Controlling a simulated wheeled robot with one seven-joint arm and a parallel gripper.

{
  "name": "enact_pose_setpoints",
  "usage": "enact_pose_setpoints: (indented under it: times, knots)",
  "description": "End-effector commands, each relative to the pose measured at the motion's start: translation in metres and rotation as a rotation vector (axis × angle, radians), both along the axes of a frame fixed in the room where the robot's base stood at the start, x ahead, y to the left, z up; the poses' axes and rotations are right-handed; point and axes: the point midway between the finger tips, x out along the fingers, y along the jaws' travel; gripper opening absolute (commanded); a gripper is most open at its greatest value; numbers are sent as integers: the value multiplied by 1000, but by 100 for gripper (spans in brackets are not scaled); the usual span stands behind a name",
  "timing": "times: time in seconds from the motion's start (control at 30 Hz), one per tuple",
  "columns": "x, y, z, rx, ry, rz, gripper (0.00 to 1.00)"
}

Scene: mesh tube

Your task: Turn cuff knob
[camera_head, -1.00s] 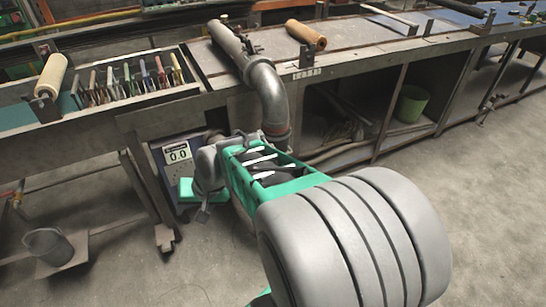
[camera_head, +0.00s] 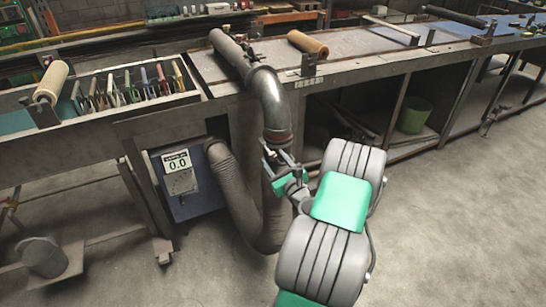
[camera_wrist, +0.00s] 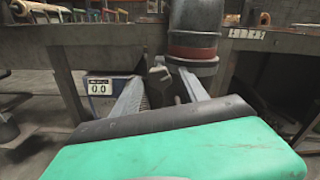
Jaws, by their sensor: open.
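A grey metal pipe (camera_head: 268,95) bends down over the bench edge to a dark cuff with a reddish band (camera_head: 277,136). The cuff also shows at the top of the wrist view (camera_wrist: 193,52). A small dark knob-like part (camera_wrist: 158,82) shows below and left of the cuff in the wrist view, between my fingers in the picture; I cannot tell whether they touch it. My gripper (camera_head: 274,155) is open beside the cuff, its two fingers spread in the wrist view (camera_wrist: 160,88). The knob is not clear in the head view.
A blue box with a display reading 0.0 (camera_head: 177,164) stands under the bench, left of a thick grey hose (camera_head: 232,185). The bench (camera_head: 375,60) carries a brown roll (camera_head: 308,43) and a rack of coloured tools (camera_head: 130,88). Open floor lies at the right.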

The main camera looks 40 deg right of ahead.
Motion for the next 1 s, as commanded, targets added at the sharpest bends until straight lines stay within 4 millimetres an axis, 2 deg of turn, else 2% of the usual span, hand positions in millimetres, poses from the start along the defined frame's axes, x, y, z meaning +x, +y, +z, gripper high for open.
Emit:
enact_pose_setpoints:
  times: [0.1,0.37,1.0]
  knots:
    - [11,-3,0,-2,0,0,52]
    - [13,-4,0,-2,1,0,51]
    - [12,-3,0,-2,1,0,0]
